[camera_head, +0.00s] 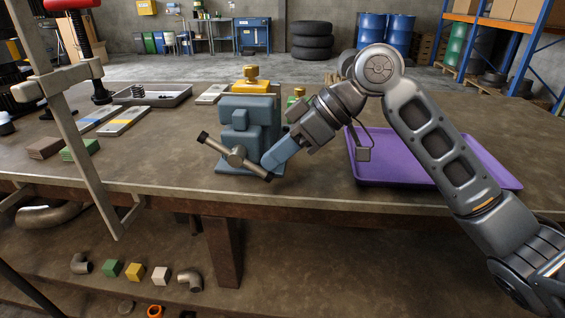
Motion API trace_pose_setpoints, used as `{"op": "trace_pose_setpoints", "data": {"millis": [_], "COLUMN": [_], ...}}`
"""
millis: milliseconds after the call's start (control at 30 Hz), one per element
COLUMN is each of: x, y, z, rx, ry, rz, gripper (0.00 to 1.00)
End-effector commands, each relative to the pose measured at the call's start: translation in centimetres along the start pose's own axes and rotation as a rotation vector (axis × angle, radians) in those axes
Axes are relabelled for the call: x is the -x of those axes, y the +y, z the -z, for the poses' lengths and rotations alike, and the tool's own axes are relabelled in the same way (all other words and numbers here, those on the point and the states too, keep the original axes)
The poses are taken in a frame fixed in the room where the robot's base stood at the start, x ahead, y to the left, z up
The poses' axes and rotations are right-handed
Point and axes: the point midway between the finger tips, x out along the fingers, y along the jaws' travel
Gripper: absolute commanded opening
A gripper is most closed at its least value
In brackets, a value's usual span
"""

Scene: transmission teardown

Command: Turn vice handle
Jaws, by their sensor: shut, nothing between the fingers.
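The vice (252,118) is a blue-grey block standing near the front edge of the workbench. Its handle (236,156) is a bar with dark ends through a round hub on the vice's front. The bar slants from upper left to lower right. My gripper (268,168) is shut, with its blue fingers pointing down and left beside the handle's lower right end. Nothing shows between the fingers. I cannot tell from this view whether they touch the bar.
A purple tray (508,184) lies on the bench at right, under my arm. A grey tray (180,95), flat boxes and small blocks lie at left. A press frame (75,130) stands at far left. The bench top (180,160) left of the vice is clear.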

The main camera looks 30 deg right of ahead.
Motion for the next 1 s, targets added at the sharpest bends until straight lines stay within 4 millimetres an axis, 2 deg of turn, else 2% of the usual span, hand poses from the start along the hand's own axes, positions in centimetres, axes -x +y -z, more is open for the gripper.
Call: {"op": "trace_pose_setpoints", "data": {"millis": [33, 333, 1000], "x": [-1.0, -2.4, -4.3], "y": [0.2, 0.6, 0.9], "z": [-0.8, -1.9, -2.2], "rx": [-0.002, 0.031, 0.037], "ry": [0.049, 0.327, 0.321], "rz": [0.010, 0.043, 0.040], "gripper": [0.00, 0.00, 0.00]}}
